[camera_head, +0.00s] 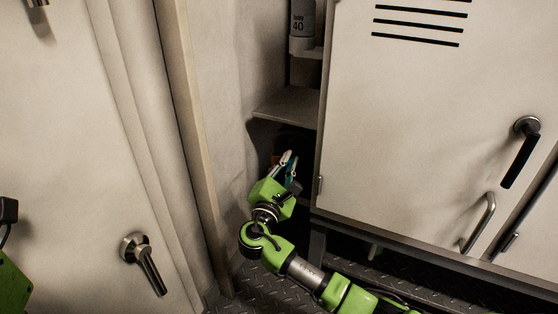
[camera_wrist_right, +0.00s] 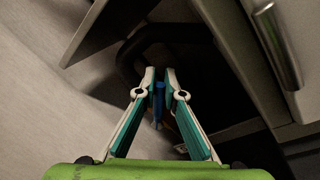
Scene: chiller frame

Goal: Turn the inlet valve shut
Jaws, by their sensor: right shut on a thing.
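My right gripper (camera_head: 288,163) reaches into the dark gap below a shelf, left of the cabinet. In the right wrist view my gripper (camera_wrist_right: 159,84) has its fingertips closed around a narrow blue piece (camera_wrist_right: 159,101), which looks like the valve's handle. The valve body behind it is dark and mostly hidden. A dark curved pipe (camera_wrist_right: 130,55) passes behind the fingertips. A small orange-brown patch shows beside the fingers in the head view, too small to tell. Only a green and black part of my left arm shows at the left edge; its fingers are out of view.
The vented cabinet door (camera_head: 420,120) stands close to the right of my gripper, with a black handle (camera_head: 520,152). A shelf (camera_head: 287,106) is just above, with a grey cylinder (camera_head: 302,25) higher up. The wall and post close the left side. Tread-plate floor (camera_head: 262,287) lies below.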

